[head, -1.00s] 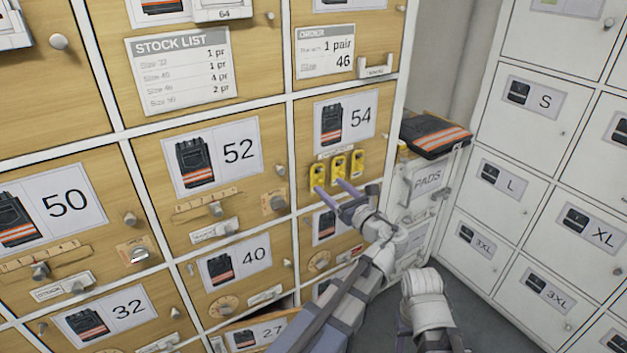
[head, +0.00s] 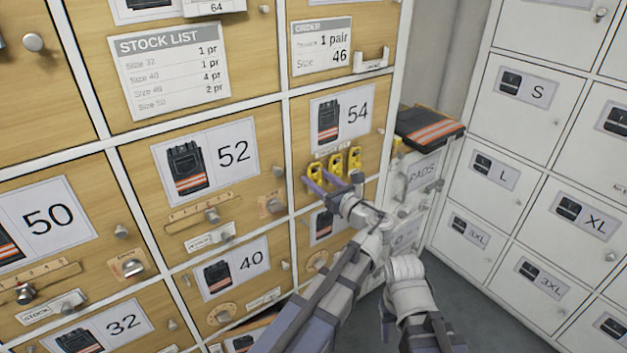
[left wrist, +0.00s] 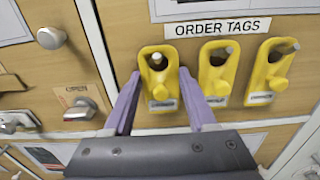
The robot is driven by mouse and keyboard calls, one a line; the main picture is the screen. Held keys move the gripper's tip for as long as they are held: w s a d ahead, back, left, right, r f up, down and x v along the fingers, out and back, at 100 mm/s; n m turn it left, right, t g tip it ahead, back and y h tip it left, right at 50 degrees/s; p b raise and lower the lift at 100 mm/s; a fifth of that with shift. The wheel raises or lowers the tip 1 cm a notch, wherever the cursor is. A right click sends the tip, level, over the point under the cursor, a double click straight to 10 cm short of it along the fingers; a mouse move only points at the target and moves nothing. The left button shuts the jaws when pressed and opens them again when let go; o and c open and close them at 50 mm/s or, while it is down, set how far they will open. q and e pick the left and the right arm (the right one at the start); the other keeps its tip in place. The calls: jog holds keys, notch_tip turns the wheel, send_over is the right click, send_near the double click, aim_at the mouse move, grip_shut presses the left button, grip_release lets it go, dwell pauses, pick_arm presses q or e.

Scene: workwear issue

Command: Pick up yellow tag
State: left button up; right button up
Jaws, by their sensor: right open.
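Several yellow tags hang in a row under the "ORDER TAGS" label. The leftmost yellow tag (head: 315,171) shows larger in the left wrist view (left wrist: 158,75), with a dark hole at its top and a pale label at its foot. My left gripper (head: 328,187) is open, its purple fingers on either side of the lower part of this tag. A small gap shows between tag and fingers in the left wrist view (left wrist: 157,108). The middle tag (left wrist: 216,72) and the right tag (left wrist: 270,75) hang beside it. My right gripper (head: 387,318) is low, open, mostly hidden by its own arm.
The tags hang on the locker door marked 54 (head: 372,93). A knob (left wrist: 52,38) and a latch (left wrist: 84,108) stand out left of my left gripper. A PADS unit (head: 423,170) with a dark folded garment (head: 430,130) on top stands to the right.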

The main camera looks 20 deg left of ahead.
pick_arm(q)
jog(key=c, duration=0.8)
jog(key=shift+o, duration=0.2)
jog(key=shift+r, duration=0.15)
pick_arm(e)
jog(key=shift+r, duration=0.15)
pick_arm(q)
jog(key=shift+r+p, duration=0.45)
jog(key=shift+p, duration=0.1)
pick_arm(e)
jog(key=shift+d+r, duration=0.2)
jog(key=shift+r, duration=0.2)
pick_arm(q)
jog(key=shift+r, duration=0.2)
pick_arm(e)
jog(key=shift+s+r, duration=0.1)
jog(key=shift+r, duration=0.1)
jog(key=shift+d, duration=0.1)
